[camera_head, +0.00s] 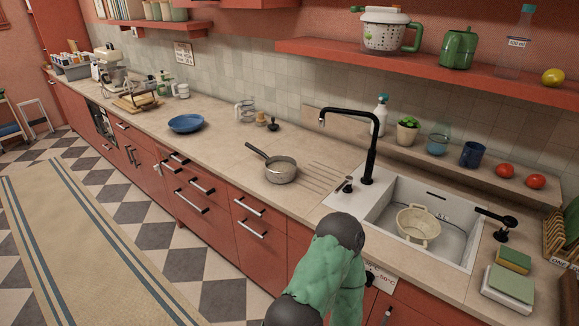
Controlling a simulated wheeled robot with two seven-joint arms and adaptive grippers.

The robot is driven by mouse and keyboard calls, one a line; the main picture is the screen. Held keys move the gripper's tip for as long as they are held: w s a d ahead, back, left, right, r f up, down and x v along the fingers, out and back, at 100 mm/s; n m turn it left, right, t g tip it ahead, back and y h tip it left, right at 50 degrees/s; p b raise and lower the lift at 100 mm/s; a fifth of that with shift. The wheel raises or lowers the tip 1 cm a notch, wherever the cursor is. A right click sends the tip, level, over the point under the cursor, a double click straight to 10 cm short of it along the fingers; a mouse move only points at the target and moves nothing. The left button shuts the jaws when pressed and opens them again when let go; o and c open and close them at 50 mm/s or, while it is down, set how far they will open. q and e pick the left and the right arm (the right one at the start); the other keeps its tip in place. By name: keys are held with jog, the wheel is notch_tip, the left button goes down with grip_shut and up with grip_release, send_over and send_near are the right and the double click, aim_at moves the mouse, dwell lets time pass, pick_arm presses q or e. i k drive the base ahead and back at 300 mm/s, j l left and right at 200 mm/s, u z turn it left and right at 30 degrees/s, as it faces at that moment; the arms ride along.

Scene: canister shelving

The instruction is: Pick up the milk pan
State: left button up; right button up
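The milk pan (281,171) is a small grey metal pan with a dark handle. It sits upright on the beige counter (225,150), left of the sink, with its handle pointing to the back left. One of my arms, green with dark grey joints, rises at the bottom centre, in front of the counter edge. No gripper can be made out in this view, and nothing of mine touches the pan.
A black tap (371,150) and white sink (455,250) holding a cream colander (418,224) are right of the pan. A blue bowl (186,123) and glass jar (245,111) stand farther left. A red shelf (420,70) hangs above. Counter around the pan is mostly clear.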

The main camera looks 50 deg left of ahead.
aim_at(280, 169)
jog(key=u, duration=1.8)
